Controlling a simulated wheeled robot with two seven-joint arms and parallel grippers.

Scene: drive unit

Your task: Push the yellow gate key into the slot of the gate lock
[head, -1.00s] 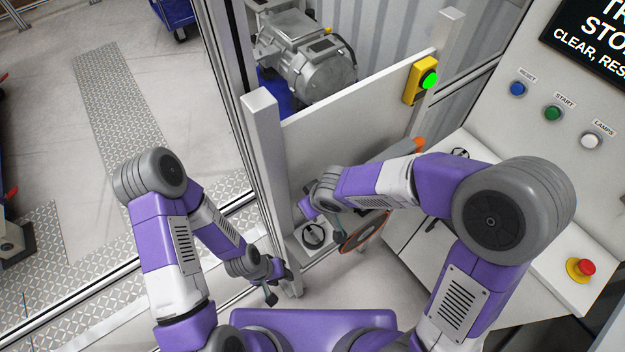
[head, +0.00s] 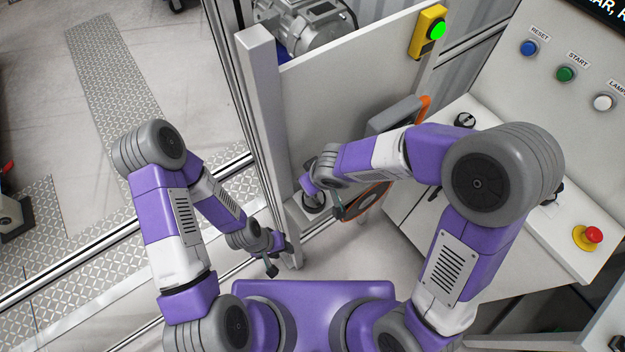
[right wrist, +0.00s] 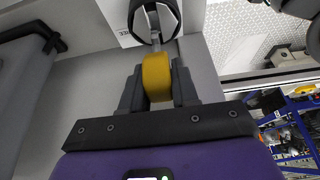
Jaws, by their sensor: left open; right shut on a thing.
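The yellow gate key (right wrist: 156,76) is between the fingers of my right gripper (right wrist: 158,88) in the right wrist view. Its grey metal end points up the picture to a dark rounded part of the gate lock (right wrist: 146,22) beside a white label. I cannot tell whether the tip is inside the slot. In the head view the gate lock (head: 315,203) sits low by the gate post, partly covered by my right gripper (head: 308,186). The key is hidden there. My left gripper (head: 274,262) is open and empty, left of the lock and apart from it.
A pale gate panel (head: 350,85) and a metal post (head: 262,120) stand behind the lock. A yellow box with a green light (head: 428,32) is on the panel's right. A button console (head: 545,110) with a red emergency button (head: 588,237) stands at right. An orange-rimmed disc hangs near my right forearm.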

